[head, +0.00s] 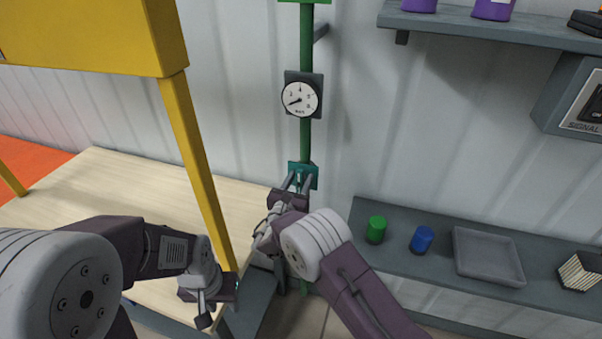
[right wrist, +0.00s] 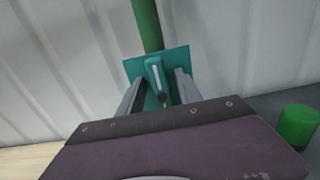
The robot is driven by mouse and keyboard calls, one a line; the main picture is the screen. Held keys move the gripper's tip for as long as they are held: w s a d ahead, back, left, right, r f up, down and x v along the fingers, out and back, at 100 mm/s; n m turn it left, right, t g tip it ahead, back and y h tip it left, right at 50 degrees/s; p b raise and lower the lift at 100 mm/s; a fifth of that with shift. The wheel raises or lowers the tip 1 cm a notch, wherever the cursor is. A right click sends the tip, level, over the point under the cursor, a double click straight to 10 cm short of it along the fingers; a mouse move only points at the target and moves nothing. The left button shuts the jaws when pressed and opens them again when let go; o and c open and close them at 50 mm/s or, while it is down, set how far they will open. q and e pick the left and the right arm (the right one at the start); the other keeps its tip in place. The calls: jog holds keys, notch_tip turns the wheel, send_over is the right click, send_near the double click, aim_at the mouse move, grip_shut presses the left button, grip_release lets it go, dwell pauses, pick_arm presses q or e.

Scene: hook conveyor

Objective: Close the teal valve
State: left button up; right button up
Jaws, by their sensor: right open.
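The teal valve (head: 303,172) is a small teal plate on the green vertical pipe, below a round gauge (head: 300,98). In the right wrist view the teal valve (right wrist: 179,66) shows a lighter teal lever (right wrist: 155,76) with a dark end, roughly in line with the pipe. My right gripper (head: 298,182) is open, its fingers on either side of the lever; I cannot tell whether they touch it. It also shows in the right wrist view (right wrist: 158,90). My left gripper (head: 203,312) is low at the yellow post's foot, and its fingers are unclear.
A yellow frame (head: 188,140) stands on a wooden table (head: 130,180) at left. A grey shelf (head: 400,262) at right bears a green cylinder (head: 376,229), a blue cylinder (head: 421,240), a grey tray (head: 487,256) and a striped box (head: 580,271). An upper shelf (head: 480,29) holds purple containers.

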jog(key=shift+s, duration=0.2)
grip_shut()
